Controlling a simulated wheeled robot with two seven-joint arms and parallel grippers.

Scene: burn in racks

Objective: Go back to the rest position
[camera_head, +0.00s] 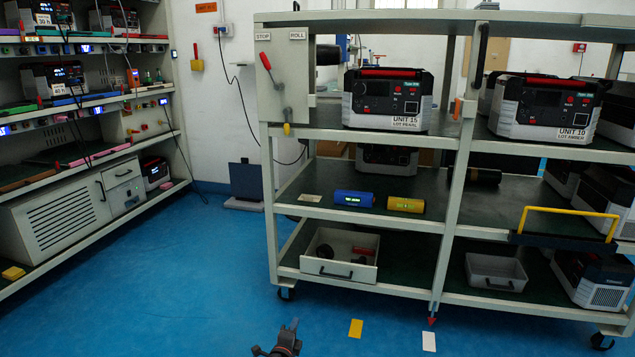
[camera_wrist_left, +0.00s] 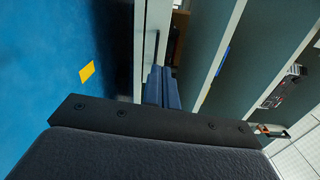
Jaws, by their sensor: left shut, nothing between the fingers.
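My left gripper (camera_head: 286,338) shows at the bottom edge of the head view, low over the blue floor in front of the wheeled rack. It is shut and empty. In the left wrist view its two dark fingers (camera_wrist_left: 162,88) lie close together, with nothing between them. The gripper touches neither the rack nor anything on it. My right gripper is in neither view.
The wheeled rack (camera_head: 365,211) holds power units, such as Unit 15 (camera_head: 388,100), two cylinders and a pull-out bin (camera_head: 340,268). A yellow floor marker (camera_head: 356,328) and a white one (camera_head: 429,341) lie before it. Shelving (camera_head: 75,100) stands left; the floor between (camera_head: 190,260) is clear.

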